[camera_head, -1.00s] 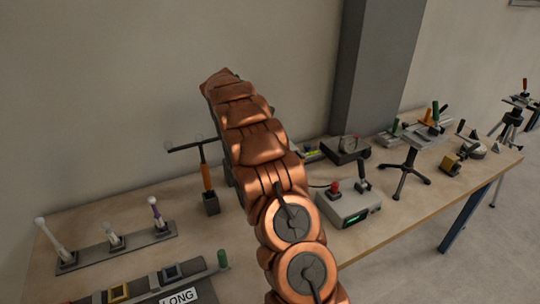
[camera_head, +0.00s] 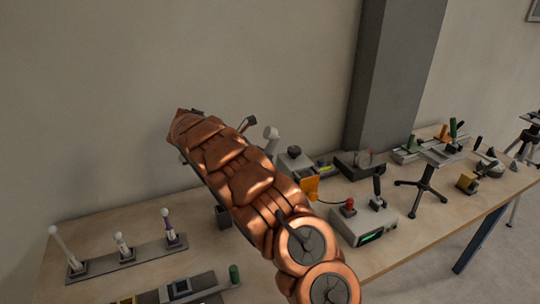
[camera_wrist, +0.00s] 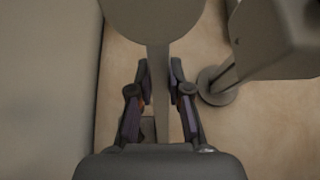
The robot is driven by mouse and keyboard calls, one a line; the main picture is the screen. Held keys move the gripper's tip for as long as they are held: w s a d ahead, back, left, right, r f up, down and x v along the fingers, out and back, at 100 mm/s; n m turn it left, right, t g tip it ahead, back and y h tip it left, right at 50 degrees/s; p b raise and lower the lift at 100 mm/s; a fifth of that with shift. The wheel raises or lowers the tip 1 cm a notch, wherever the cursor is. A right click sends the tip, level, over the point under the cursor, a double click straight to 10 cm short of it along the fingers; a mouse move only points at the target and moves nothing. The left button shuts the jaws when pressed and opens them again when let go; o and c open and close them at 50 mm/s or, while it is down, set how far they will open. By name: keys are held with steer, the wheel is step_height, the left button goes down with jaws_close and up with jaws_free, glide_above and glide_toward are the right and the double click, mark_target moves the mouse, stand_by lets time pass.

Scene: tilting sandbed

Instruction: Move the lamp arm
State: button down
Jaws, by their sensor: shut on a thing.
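In the wrist view a grey bar (camera_wrist: 159,60) with a broad round disc (camera_wrist: 153,14) at its far end runs down between my fingers. It looks like the lamp arm. My gripper (camera_wrist: 160,78) is shut on this bar, with a finger on each side. In the head view my own copper arm hides the gripper and most of the lamp. A dark block (camera_head: 223,216), apparently the lamp's base, shows at the arm's lower left edge. I cannot tell how far the lamp arm is turned.
A grey fixture on a round foot (camera_wrist: 217,86) stands close to the right of my gripper. In the head view, a rail with several white-tipped levers (camera_head: 120,255) lies left, and a grey box with a red knob (camera_head: 364,222) stands right. A pillar (camera_head: 395,75) rises behind.

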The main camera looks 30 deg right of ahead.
steer(key=shift+a+f, duration=0.1)
steer(key=c, duration=1.1)
jaws_free()
steer(key=v, duration=1.2)
